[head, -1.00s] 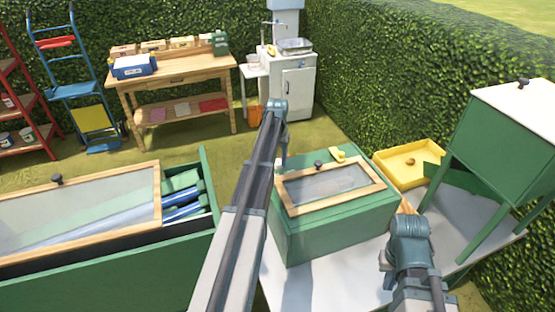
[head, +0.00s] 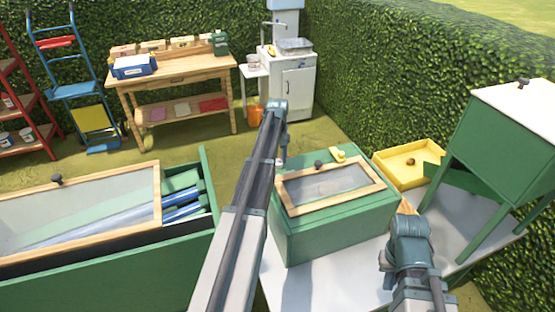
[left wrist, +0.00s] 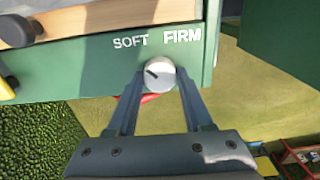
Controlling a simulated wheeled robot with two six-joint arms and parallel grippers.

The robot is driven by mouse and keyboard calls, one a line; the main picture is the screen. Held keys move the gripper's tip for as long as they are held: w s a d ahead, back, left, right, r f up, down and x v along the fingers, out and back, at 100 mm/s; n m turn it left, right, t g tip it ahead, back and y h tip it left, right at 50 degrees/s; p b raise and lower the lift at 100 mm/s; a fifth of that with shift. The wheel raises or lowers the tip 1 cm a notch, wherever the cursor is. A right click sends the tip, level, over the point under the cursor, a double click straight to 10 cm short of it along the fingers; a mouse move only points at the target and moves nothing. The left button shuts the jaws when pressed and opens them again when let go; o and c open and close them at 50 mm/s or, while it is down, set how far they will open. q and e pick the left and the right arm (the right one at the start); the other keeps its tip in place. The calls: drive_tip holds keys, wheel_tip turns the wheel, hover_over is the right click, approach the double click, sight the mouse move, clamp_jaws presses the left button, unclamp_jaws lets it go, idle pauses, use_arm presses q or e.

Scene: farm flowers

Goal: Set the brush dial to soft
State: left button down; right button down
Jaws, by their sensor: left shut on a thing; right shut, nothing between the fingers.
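The brush dial (left wrist: 159,76), a round pale knob with a dark pointer line, is on a green panel in the left wrist view. The labels SOFT (left wrist: 130,41) and FIRM (left wrist: 182,35) stand above it. The pointer line slants to the upper left, toward the SOFT side. My left gripper (left wrist: 158,88) has its two fingers on either side of the dial and is shut on it. In the head view my left arm reaches to the green box (head: 335,228); the dial is hidden there. My right gripper (head: 409,228) is shut and empty, right of the box.
The box has a wood-framed window lid (head: 330,185) and stands on a pale table (head: 330,285). A yellow tray (head: 400,180) and a green legged cabinet (head: 500,150) are to its right. A larger green bin (head: 110,265) is at left.

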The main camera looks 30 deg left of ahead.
sight(278, 161)
idle(0.5)
use_arm(q)
drive_tip(key=shift+c, duration=1.5)
unclamp_jaws()
drive_tip(key=shift+r, duration=0.15)
wheel_tip(278, 161, up, 14)
drive_tip(key=p, duration=1.3)
drive_tip(key=shift+f+p, duration=0.25)
drive_tip(key=shift+p, duration=0.15)
